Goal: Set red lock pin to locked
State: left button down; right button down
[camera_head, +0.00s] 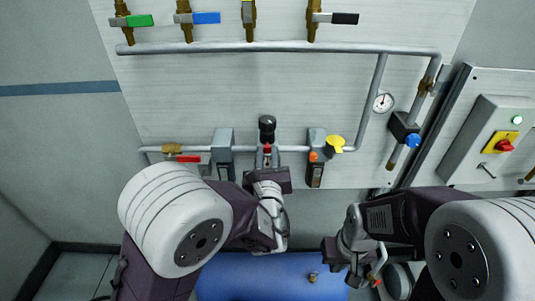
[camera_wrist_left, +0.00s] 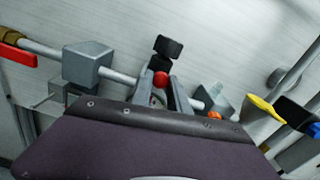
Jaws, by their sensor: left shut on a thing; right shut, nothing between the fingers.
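The red lock pin (camera_head: 267,149) sits on the pipe unit with a black knob (camera_head: 267,124), at the middle of the wall panel. My left gripper (camera_head: 267,158) is at this unit from below, its fingers shut around the red pin. In the left wrist view, the red pin (camera_wrist_left: 160,79) shows as a round red head between the two grey fingers (camera_wrist_left: 161,92), with the black knob (camera_wrist_left: 167,46) just above it. The pin's lower part is hidden. My right gripper (camera_head: 354,266) is low at the right, away from the panel, shut and empty.
A grey block (camera_head: 223,140) and a red-handled valve (camera_head: 180,152) lie to the left on the same pipe. A unit with an orange part (camera_head: 315,156) and a yellow handle (camera_head: 336,143) are close to the right. A blue tank (camera_head: 255,280) stands below.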

pick_arm(q)
jog(key=shift+w+f+b, duration=0.2)
jog(key=shift+w+b, duration=0.4)
jog(key=shift+b, duration=0.05)
jog(key=shift+w, duration=0.35)
jog(key=shift+s+r, duration=0.1)
jog(key=shift+r, duration=0.15)
jog(key=c, duration=1.3)
grip_release()
jog(key=shift+o, duration=0.2)
jog(key=s+b, duration=0.1)
jog(key=s, duration=0.7)
jog(key=shift+s, duration=0.4)
